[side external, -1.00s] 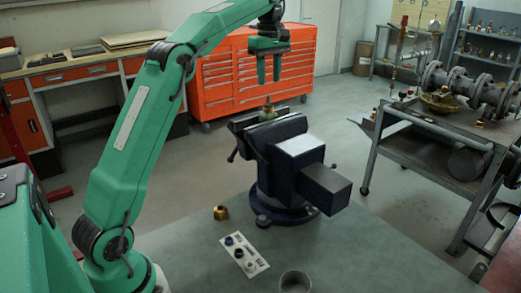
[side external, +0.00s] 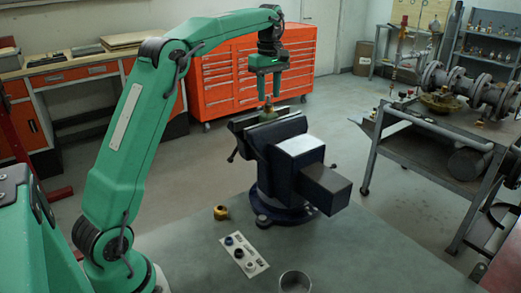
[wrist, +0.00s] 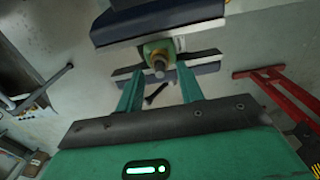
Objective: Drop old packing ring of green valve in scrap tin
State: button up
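The green valve (side external: 267,113) is clamped upright in the jaws of the dark blue vise (side external: 282,150). In the wrist view the valve (wrist: 157,47) shows a green body, brass top and grey stem end. The old packing ring cannot be made out on it. My gripper (side external: 269,99) is open and empty, pointing down just above the valve. In the wrist view its two fingers (wrist: 158,90) stand apart either side of the stem's line, not touching it. The scrap tin (side external: 294,282), a round grey can, stands at the bench's front edge of the picture.
A brass nut-like part (side external: 221,212) lies on the grey bench (side external: 375,245) left of the vise. A white card (side external: 257,266) with several small dark and pale parts lies in front of it. The bench right of the tin is clear.

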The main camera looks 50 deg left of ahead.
aim_at(269, 106)
jog(key=shift+f, duration=1.05)
jog(key=c, duration=0.7)
jog(key=shift+c, duration=0.2)
